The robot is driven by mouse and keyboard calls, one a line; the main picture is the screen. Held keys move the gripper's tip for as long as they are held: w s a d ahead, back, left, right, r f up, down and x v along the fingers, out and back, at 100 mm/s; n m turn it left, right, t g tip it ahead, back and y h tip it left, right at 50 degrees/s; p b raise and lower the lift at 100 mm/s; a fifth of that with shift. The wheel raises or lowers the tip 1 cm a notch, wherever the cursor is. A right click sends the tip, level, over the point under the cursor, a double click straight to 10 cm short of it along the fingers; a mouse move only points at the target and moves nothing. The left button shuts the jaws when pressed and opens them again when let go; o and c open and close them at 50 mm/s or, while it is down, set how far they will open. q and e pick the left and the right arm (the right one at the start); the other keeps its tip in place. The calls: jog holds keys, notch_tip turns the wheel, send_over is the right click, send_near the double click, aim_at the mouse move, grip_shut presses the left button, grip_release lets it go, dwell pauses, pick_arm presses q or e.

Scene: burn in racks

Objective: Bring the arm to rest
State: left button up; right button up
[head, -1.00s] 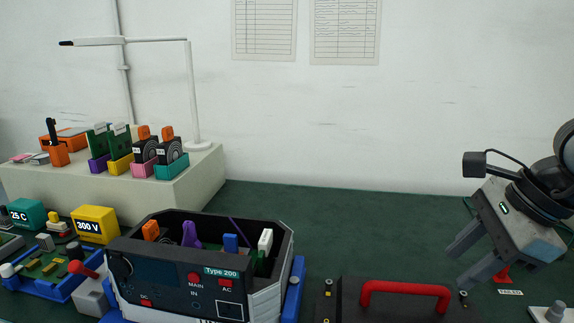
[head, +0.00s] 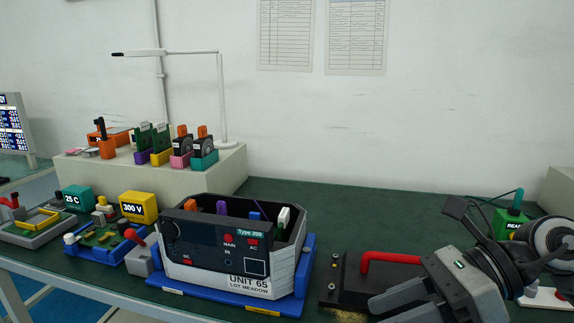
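My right arm comes in from the right edge of the head view. Its grey gripper (head: 396,308) is low at the lower right, with its two fingers pointing left and down. The fingers look apart, with nothing seen between them. The gripper overlaps the right part of a black plate (head: 345,290) with a red handle (head: 388,257); I cannot tell whether they touch. My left gripper is not in view.
An open unit box (head: 215,262) sits on a blue base (head: 165,285) at the centre. Small boards and coloured boxes stand left. A pale shelf (head: 215,170) holds cards and a lamp. A green box (head: 508,222) stands behind my arm. The green table (head: 370,205) is clear at the back.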

jog(key=a+r+m+t+y+p, duration=0.1)
jog(key=a+r+m+t+y, duration=0.35)
jog(key=m+y, duration=0.65)
jog(key=w+d+f+m+t+h+p, duration=0.15)
jog(key=f+m+t+h, duration=0.4)
jog(key=m, duration=0.55)
jog(key=d+f+m+t+h, duration=0.2)
jog(key=d+f+m+h, duration=0.1)
jog(key=f+m+h, duration=0.6)
jog(key=d+f+m+t+h, duration=0.2)
jog(key=f+m+t+h, duration=0.25)
jog(key=m, duration=0.75)
jog(key=s+f+m+g+h, duration=0.1)
jog(key=s+f+m+g, duration=0.4)
jog(key=s+f, duration=0.3)
notch_tip(320, 180, down, 3)
jog(key=shift+s+a+f+g, duration=0.1)
jog(key=shift+s+a+g, duration=0.05)
jog(key=shift+a+g, duration=0.35)
